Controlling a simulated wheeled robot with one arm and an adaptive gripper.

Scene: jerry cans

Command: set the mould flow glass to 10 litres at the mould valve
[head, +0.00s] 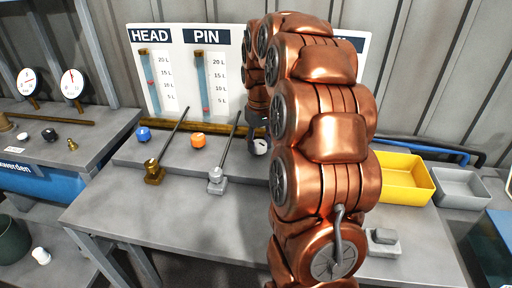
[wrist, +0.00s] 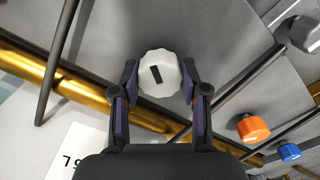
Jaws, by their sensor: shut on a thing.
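A white valve knob (wrist: 160,72) with a dark pointer bar sits between the two fingers of my gripper (wrist: 160,82) in the wrist view. The fingers touch its left and right sides, so my gripper is shut on it. In the head view the white knob (head: 261,147) shows just left of my arm, at the back of the bench. The mould flow glass is hidden behind my copper arm in the head view, so its level cannot be read. Part of a white scale board (wrist: 75,158) shows at the lower left of the wrist view.
HEAD (head: 144,80) and PIN (head: 198,80) flow glasses stand on the board to the left. A blue knob (head: 143,134) and an orange knob (head: 198,141) sit below them. Long lever rods rise from the bench (head: 130,215). A yellow bin (head: 405,180) stands right of my arm.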

